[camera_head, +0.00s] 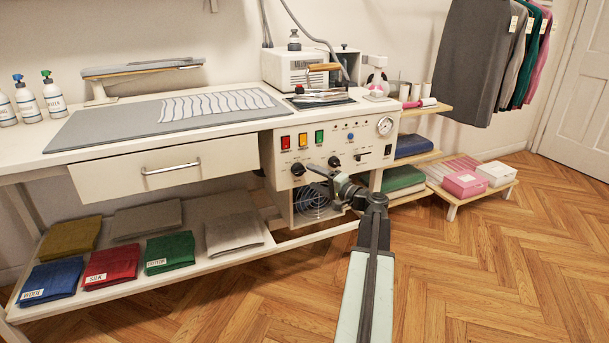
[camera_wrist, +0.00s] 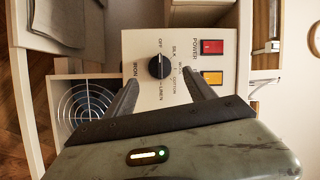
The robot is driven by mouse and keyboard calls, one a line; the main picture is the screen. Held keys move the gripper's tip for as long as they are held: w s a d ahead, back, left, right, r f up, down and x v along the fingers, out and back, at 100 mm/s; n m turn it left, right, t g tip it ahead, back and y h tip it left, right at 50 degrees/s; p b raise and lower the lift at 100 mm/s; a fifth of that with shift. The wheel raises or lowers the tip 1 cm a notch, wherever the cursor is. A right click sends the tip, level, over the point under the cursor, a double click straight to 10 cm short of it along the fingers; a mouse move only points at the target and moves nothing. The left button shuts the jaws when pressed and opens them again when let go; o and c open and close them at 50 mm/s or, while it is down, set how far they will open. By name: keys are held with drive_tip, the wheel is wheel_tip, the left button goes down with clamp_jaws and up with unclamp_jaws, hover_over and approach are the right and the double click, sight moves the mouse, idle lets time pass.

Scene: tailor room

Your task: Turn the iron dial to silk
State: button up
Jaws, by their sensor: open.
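The iron dial (camera_wrist: 159,66) is a round black knob on the cream control panel. In the wrist view, which is turned sideways, its pale mark appears to point at OFF. SILK, WOOL, COTTON and LINEN are printed around it. The same dial (camera_head: 298,169) shows in the head view below the red switch. My gripper (camera_wrist: 160,77) is open, with one finger on either side in front of the dial and nothing between them. I cannot tell whether a finger touches the panel. In the head view my gripper (camera_head: 310,178) is close to the panel.
A second black knob (camera_head: 334,161) sits to the right. A red power switch (camera_wrist: 212,47) and an amber one (camera_wrist: 212,78) are nearby. A round fan grille (camera_head: 312,204) is below the dial. A drawer (camera_head: 165,168) is to the left.

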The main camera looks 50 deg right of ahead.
sight(302, 172)
drive_tip(key=w, duration=0.5)
drive_tip(key=shift+w, duration=0.2)
